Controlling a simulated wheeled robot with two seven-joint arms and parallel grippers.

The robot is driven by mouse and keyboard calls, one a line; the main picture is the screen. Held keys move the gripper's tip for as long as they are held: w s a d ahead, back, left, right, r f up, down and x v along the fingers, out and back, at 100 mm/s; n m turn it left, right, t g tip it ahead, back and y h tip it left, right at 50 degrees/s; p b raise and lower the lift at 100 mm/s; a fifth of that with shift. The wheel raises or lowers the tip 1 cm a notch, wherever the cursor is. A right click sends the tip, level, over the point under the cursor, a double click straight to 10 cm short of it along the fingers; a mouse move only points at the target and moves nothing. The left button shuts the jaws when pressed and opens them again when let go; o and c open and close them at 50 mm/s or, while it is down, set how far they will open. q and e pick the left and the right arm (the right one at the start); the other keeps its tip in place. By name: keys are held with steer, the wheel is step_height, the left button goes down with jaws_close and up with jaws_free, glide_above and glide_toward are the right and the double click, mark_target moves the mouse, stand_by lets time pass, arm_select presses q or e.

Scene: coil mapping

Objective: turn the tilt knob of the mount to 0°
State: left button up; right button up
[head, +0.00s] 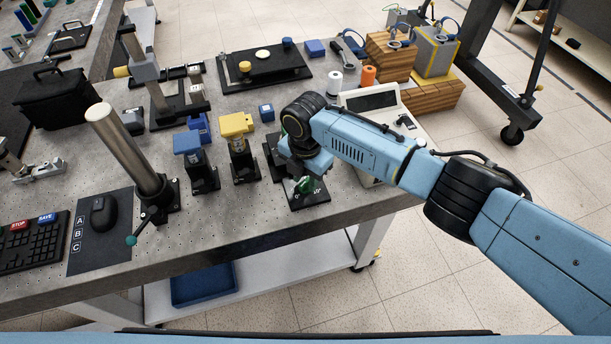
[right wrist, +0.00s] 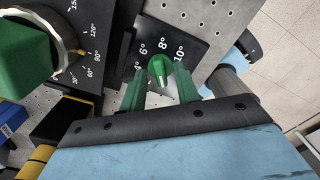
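The tilt knob (right wrist: 160,69) is a small green knob on a black plate with a white degree scale (right wrist: 163,44) reading 4°, 6°, 8° and 10° on its visible part. The 0° mark is hidden. The knob's narrow end seems to lie near 8°. My right gripper (right wrist: 160,84) has its green fingers on either side of the knob, with a visible gap on each side. In the head view, the mount's black plate (head: 312,196) stands near the table's front right edge, partly covered by my right gripper. My left gripper is out of view.
A larger green knob (right wrist: 22,48) with a dial to 150° is left of the fingers. In the head view, blue (head: 187,143) and yellow-topped (head: 237,124) posts stand left of the mount. A white instrument (head: 372,103) stands behind the arm. A tilted metal cylinder (head: 127,150) is farther left.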

mark_target(306, 181)
step_height(306, 181, up, 13)
steer(key=p, duration=0.1)
steer(key=shift+r, duration=0.2)
stand_by(0.5)
